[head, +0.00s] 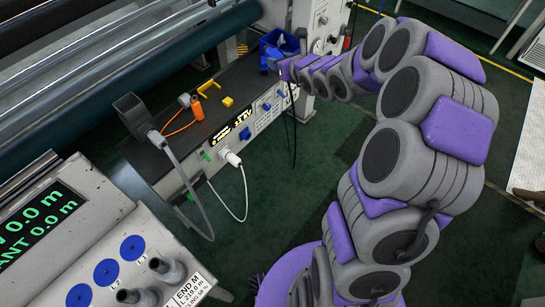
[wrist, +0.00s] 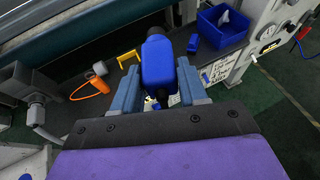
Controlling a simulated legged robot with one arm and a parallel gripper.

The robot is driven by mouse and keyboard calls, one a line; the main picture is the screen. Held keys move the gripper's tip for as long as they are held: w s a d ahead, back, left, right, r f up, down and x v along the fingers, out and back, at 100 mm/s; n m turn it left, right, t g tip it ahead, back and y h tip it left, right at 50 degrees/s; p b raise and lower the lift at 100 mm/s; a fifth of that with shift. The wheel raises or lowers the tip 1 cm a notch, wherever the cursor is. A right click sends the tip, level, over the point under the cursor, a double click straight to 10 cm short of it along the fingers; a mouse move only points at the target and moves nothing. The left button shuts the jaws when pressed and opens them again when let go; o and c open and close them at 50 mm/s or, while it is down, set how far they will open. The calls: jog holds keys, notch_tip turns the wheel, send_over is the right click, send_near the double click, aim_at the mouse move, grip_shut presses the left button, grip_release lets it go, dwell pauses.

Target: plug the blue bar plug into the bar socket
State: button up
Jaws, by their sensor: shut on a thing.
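My gripper (wrist: 158,78) is shut on a blue plug (wrist: 157,58), which sits between its two grey-blue fingers in the wrist view. The plug has a dark end at its far side. In the head view my gripper (head: 284,68) is at the far end of the black bench, close to the blue bin; the fingers and held plug are too small there to tell apart. The bench's front panel (head: 262,118) carries several sockets and blue fittings. I cannot tell which one is the bar socket. In the wrist view my gripper hides most of this panel.
A blue bin (head: 280,42) stands at the bench's far end. An orange tool (head: 198,110) and yellow pieces (head: 227,101) lie on the bench top. A white plug (head: 230,157) with a cable is at the front panel. A grey console (head: 100,240) stands lower left. Green floor in front is clear.

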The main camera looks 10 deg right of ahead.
jog(key=w+d+f+n+y+b, duration=0.1)
jog(key=w+d+f, duration=0.25)
jog(key=f, duration=0.85)
jog(key=w+d+f+b, duration=0.15)
jog(key=d+f, duration=0.25)
jog(key=f, duration=0.8)
jog(key=s+a+f+n+y, duration=0.1)
jog(key=s+a+f, duration=0.1)
jog(key=f, duration=0.6)
jog(key=s+a+f+n+g+y+b, duration=0.1)
jog(key=a+f, duration=0.3)
jog(key=f, duration=0.4)
jog(key=s+a+f+y+b, duration=0.1)
jog(key=s+a+f, duration=0.1)
jog(key=f, duration=0.7)
jog(key=shift+s+a+n+g, duration=0.3)
jog(key=shift+a+n+g, duration=0.1)
jog(key=shift+a, duration=0.2)
jog(key=shift+p, duration=0.35)
jog(key=shift+w+a+f+p, duration=0.1)
jog(key=shift+w+a+p, duration=0.15)
jog(key=shift+w+a, duration=0.4)
jog(key=shift+w+a+r+p, duration=0.1)
jog(key=shift+w+a+p, duration=0.25)
jog(key=shift+w, duration=0.5)
jog(key=shift+w+a+f+p, duration=0.1)
jog(key=shift+w+a+p, duration=0.05)
jog(key=shift+w+a, duration=0.55)
jog(key=shift+d, duration=0.1)
